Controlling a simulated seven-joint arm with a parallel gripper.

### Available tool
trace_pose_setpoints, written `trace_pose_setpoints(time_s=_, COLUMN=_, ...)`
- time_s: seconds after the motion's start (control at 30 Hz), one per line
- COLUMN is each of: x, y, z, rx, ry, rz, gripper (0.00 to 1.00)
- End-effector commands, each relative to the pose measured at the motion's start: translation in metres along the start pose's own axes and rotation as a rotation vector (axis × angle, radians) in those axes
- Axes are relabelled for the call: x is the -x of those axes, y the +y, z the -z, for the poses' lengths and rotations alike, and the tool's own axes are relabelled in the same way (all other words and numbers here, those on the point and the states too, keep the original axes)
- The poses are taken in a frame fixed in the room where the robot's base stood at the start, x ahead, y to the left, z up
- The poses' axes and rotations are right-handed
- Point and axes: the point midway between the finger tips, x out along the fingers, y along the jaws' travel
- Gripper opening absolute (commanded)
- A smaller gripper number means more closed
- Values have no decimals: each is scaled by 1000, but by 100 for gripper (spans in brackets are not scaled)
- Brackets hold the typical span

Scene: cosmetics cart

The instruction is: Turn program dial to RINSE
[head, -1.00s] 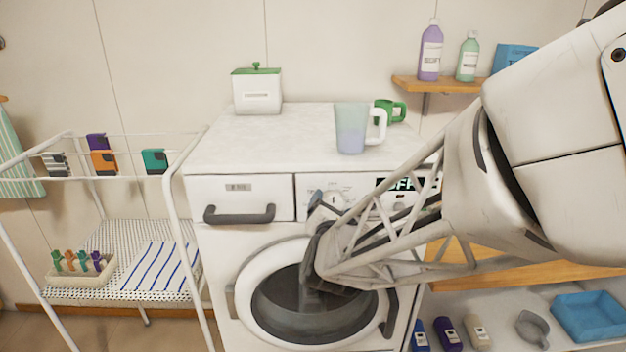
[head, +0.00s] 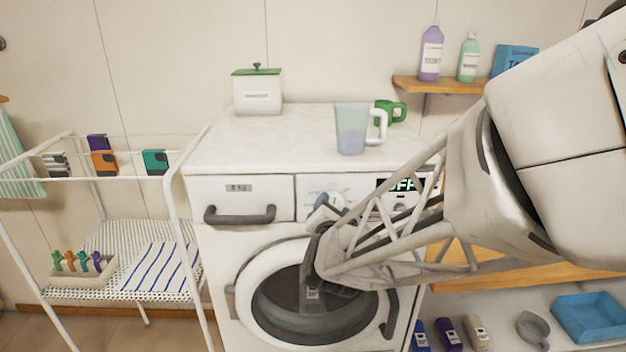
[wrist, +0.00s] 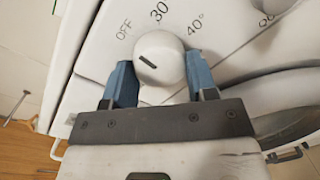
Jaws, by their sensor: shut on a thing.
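The program dial (wrist: 160,62) is a round white knob with a dark pointer mark, seen in the wrist view. The labels OFF, 30 and 40° stand around it on the white panel; a further label at the upper right is cut off. I cannot read RINSE in these frames. My gripper (wrist: 158,82) has its two blue fingers on either side of the dial and is shut on it. In the head view my gripper (head: 328,207) is at the washer's control panel, where it and my arm cover much of the dial. The display (head: 402,185) reads OFF, partly covered.
The washer door (head: 275,270) is below the panel, and the drawer handle (head: 240,215) is left of it. A measuring jug (head: 350,130) and a green mug (head: 393,108) stand on the washer top. A drying rack (head: 150,178) stands at the left.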

Motion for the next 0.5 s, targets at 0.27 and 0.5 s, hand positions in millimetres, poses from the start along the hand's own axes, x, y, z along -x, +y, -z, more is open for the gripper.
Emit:
trace_pose_setpoints(time_s=0.27, x=0, y=0, z=0, rx=-183, ry=14, rz=10, gripper=29)
trace_pose_setpoints(time_s=0.5, x=1, y=1, z=0, rx=-401, ry=30, rz=21, gripper=29)
